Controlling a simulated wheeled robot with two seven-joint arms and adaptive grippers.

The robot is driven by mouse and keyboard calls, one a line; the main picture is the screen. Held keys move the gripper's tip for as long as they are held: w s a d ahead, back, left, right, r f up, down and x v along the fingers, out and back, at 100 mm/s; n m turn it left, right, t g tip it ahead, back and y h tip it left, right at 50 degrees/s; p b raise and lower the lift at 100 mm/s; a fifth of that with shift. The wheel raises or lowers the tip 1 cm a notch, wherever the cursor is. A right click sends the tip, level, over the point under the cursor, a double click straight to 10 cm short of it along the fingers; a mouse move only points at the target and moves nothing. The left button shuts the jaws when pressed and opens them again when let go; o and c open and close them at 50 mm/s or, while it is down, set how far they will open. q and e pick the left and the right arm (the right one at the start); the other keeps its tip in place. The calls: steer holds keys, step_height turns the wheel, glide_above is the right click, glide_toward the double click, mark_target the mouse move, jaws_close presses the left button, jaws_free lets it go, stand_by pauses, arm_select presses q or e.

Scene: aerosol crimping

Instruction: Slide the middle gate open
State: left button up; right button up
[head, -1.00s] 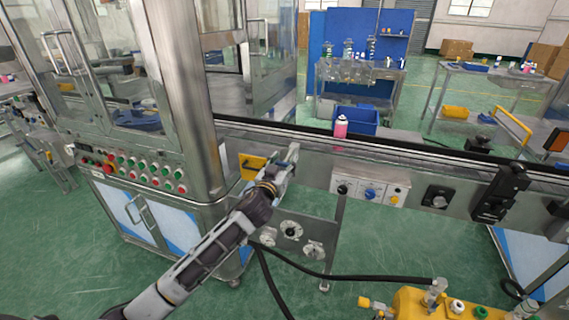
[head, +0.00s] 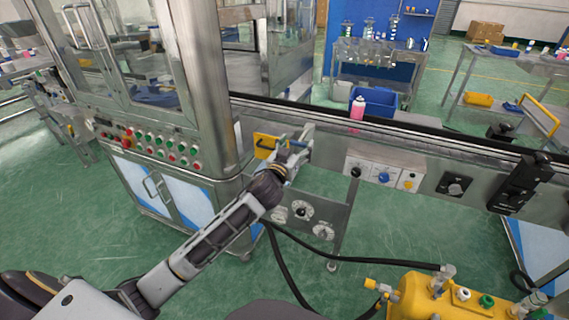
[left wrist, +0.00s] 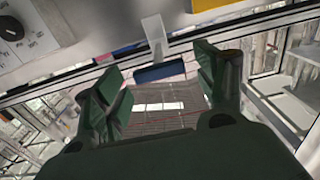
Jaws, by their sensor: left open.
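My left gripper (head: 297,148) is at the front side of the conveyor, beside a yellow plate (head: 265,143) near the machine's corner post. In the left wrist view its two fingers (left wrist: 155,62) are spread apart. A short blue bar (left wrist: 160,72) shows between them, below a pale upright bracket (left wrist: 154,32); I cannot tell whether the fingers touch it. A bit of the yellow plate also shows at the top of the left wrist view (left wrist: 208,4). I cannot tell for sure which part is the middle gate. My right gripper is out of view.
A pink can (head: 357,107) stands on the conveyor (head: 440,146). A panel with knobs (head: 383,175) is on its front, right of my gripper. A yellow machine (head: 430,295) with black hoses is at the lower right. Green floor is open at the left.

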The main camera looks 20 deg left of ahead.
arm_select(q)
steer(key=s, duration=1)
steer(key=shift+s+a, duration=0.2)
stand_by(0.3)
steer(key=shift+f, duration=0.1)
stand_by(0.5)
